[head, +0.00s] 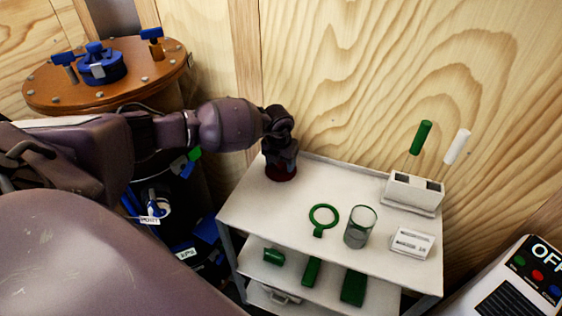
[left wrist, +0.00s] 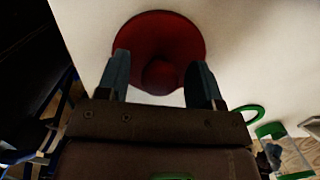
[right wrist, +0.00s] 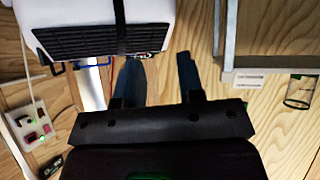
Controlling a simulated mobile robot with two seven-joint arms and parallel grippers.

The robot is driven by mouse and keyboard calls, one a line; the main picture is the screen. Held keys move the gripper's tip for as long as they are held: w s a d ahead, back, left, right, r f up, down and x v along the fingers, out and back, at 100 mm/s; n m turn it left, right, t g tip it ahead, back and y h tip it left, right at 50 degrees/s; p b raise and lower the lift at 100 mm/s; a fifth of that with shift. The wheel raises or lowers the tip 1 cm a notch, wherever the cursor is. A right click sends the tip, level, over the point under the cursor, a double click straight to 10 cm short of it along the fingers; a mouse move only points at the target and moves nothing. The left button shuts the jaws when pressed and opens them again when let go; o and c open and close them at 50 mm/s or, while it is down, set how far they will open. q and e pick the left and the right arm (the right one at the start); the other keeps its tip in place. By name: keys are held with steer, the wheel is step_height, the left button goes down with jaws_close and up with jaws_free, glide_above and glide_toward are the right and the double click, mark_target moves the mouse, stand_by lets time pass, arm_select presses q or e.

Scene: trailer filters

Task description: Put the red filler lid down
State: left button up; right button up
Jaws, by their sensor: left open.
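The red filler lid (head: 281,172) lies at the back left corner of the white cart's top shelf (head: 270,208). In the left wrist view the lid (left wrist: 158,32) is a round red disc with a knob in its middle, flat on the white surface. My left gripper (head: 283,160) is right above it, and part of the lid is hidden behind it in the head view. Its fingers (left wrist: 163,85) are apart on either side of the knob, with gaps showing. My right gripper (right wrist: 158,75) is open and empty, away from the lid.
The top shelf also holds a green ring (head: 323,215), a glass cylinder (head: 360,228), a white box (head: 412,243) and a holder (head: 413,194) with green and white handled tools. A wooden wall stands right behind. A round orange-topped drum (head: 125,80) is at the left.

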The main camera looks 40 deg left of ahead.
arm_select(q)
steer(key=shift+r, duration=0.25)
step_height(320, 180, up, 12)
steer(key=s+p, duration=0.1)
steer(key=shift+s+p, duration=0.25)
steer(key=shift+p, duration=0.05)
arm_select(e)
steer(key=shift+s+r, duration=0.3)
steer(key=shift+s, duration=0.1)
arm_select(q)
steer(key=shift+d+f, duration=0.1)
arm_select(e)
steer(key=shift+w+r, duration=0.1)
